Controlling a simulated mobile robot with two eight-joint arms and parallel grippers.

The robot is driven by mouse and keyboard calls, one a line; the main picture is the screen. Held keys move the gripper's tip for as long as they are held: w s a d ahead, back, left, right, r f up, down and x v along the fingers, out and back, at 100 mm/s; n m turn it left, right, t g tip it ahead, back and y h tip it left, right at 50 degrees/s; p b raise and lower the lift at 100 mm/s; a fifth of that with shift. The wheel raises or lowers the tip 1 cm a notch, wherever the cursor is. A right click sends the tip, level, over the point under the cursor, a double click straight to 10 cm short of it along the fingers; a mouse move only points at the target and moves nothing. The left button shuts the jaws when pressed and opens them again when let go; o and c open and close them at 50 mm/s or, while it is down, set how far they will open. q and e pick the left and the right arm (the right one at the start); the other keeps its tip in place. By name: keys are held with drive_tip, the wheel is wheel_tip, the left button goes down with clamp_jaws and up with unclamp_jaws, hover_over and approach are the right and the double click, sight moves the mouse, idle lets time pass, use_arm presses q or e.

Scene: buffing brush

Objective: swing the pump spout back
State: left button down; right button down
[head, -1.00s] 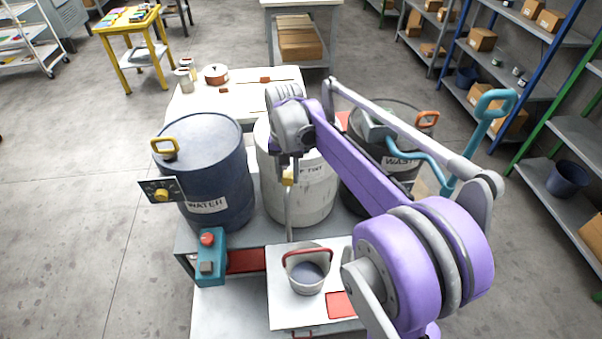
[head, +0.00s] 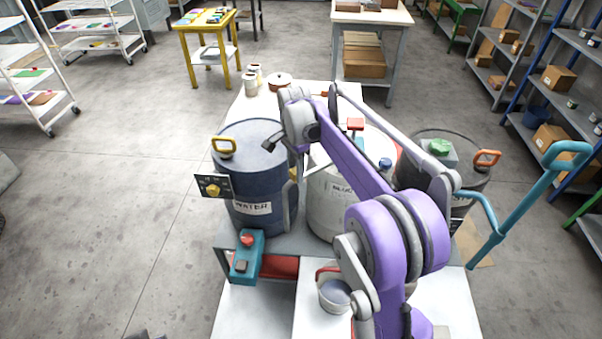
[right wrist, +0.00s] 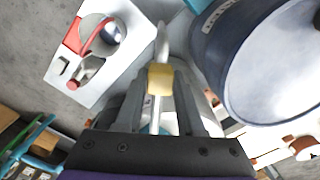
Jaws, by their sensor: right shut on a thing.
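The pump spout is a thin grey tube with a yellow grip (right wrist: 160,79). In the right wrist view the grip sits between the two fingers of my right gripper (right wrist: 161,70), and the spout's pale end (right wrist: 162,42) points away past them. In the head view my right gripper (head: 292,160) is largely hidden by its own arm. The spout (head: 290,200) shows there in front of the right side of the blue water drum (head: 255,180), left of the white bucket (head: 334,296). The pump's base is hidden behind my arm. My left gripper is not in view.
A teal control box (head: 246,258) with a red button is in front. A teal cart handle (head: 515,210) rises at the right. Floor at left is clear.

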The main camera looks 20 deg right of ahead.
drive_tip(key=shift+w+r, duration=0.1)
drive_tip(key=shift+w, duration=0.05)
drive_tip(key=c, duration=0.5)
unclamp_jaws()
drive_tip(key=shift+w, duration=0.1)
drive_tip(key=shift+r, duration=0.1)
wheel_tip(320, 180, up, 10)
drive_tip(key=shift+r+p, duration=0.25)
drive_tip(key=shift+p, duration=0.2)
